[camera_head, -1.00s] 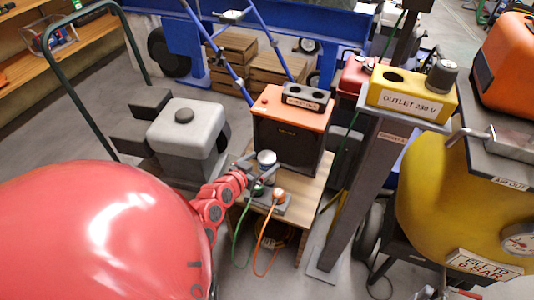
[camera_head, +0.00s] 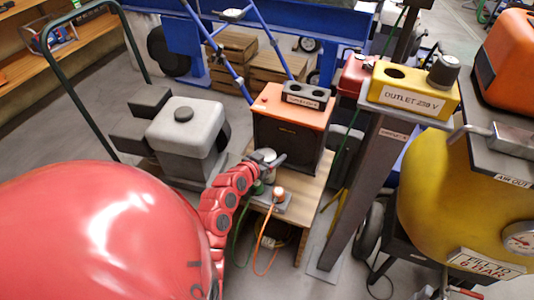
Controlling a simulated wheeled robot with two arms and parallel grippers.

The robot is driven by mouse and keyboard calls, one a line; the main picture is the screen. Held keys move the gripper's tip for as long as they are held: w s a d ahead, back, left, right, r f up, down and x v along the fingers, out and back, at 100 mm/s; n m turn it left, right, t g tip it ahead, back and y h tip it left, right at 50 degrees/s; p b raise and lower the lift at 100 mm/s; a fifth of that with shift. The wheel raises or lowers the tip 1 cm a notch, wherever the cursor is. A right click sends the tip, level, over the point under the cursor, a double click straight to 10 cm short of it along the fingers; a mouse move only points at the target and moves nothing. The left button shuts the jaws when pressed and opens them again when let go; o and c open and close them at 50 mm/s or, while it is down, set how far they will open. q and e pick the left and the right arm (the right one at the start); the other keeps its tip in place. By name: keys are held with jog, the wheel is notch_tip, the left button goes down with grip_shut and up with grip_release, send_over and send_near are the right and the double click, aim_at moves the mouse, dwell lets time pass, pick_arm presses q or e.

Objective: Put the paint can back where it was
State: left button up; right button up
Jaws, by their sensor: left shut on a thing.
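My left gripper (camera_head: 271,164) comes in from the left on the red arm and is shut on the can. Its dark fingers lie across the can's side, so part of the can is hidden. I cannot tell whether the can's base touches the table. My right gripper is not in view.
An orange and black box (camera_head: 287,130) stands close behind the can. A grey socket block (camera_head: 274,203) with green and orange cables sits just in front. A grey post (camera_head: 362,195) stands to the right, and a grey machine (camera_head: 185,135) to the left.

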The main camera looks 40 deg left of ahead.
pick_arm(q)
grip_shut()
